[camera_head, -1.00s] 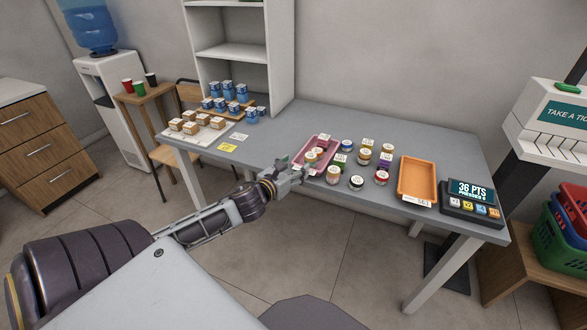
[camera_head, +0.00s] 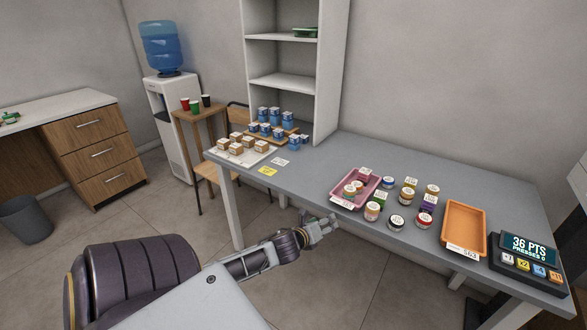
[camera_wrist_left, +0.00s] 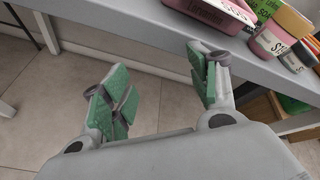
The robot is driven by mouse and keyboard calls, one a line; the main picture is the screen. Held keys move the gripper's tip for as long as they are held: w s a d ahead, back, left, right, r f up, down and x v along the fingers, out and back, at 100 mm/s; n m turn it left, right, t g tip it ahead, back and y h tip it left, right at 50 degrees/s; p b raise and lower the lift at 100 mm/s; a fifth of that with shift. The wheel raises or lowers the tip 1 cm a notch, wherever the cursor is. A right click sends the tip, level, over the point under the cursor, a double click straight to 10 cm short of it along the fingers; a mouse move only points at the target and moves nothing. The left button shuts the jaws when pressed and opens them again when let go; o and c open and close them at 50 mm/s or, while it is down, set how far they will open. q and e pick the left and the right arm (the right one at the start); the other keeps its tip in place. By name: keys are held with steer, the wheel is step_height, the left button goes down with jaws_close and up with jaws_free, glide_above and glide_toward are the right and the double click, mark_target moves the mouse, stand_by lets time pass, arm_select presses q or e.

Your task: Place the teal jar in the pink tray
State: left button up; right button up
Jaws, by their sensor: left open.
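The pink tray (camera_head: 341,201) lies on the grey counter with a couple of pale-lidded jars in it. Several small jars stand just right of it, among them a blue-lidded jar (camera_head: 389,182), a green one (camera_head: 380,199) and a dark-lidded one (camera_head: 396,222). I cannot tell for sure which jar is teal. My left gripper (camera_head: 322,226) is open and empty, off the counter's front edge, below and left of the jars. In the left wrist view its fingers (camera_wrist_left: 163,95) are spread over the floor, with the pink tray (camera_wrist_left: 205,13) beyond them. My right gripper is out of view.
An orange tray (camera_head: 464,229) and a points keypad (camera_head: 529,263) stand at the counter's right. Blue boxes (camera_head: 279,132) and brown boxes (camera_head: 248,143) fill its left end, beside a white shelf (camera_head: 327,75).

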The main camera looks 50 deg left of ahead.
arm_select(q)
steer(key=s+d+f+n+g, duration=0.25)
steer(key=f+n, duration=0.25)
steer(key=f, duration=0.4)
steer(key=s+d+f+n+g, duration=0.1)
steer(key=s+f+n, duration=0.35)
steer(key=f, duration=0.55)
steer(key=s+d+f+n+g, duration=0.1)
steer(key=s+f+n+g, duration=0.15)
steer(key=f+n, duration=0.45)
steer(key=s+d+f+n+g+h, duration=0.1)
steer(key=s+d+f+n, duration=0.3)
steer(key=s+f, duration=0.5)
steer(key=s+d+f+n+g+h, duration=0.1)
steer(key=s+d+f+n+g, duration=0.2)
steer(key=s+d+f, duration=0.4)
step_height(320, 180, down, 6)
steer(key=s+n, duration=0.1)
steer(key=s, duration=0.1)
steer(key=shift+s+d+g, duration=0.25)
steer(key=shift+s+g, duration=0.1)
steer(key=shift+g, duration=0.05)
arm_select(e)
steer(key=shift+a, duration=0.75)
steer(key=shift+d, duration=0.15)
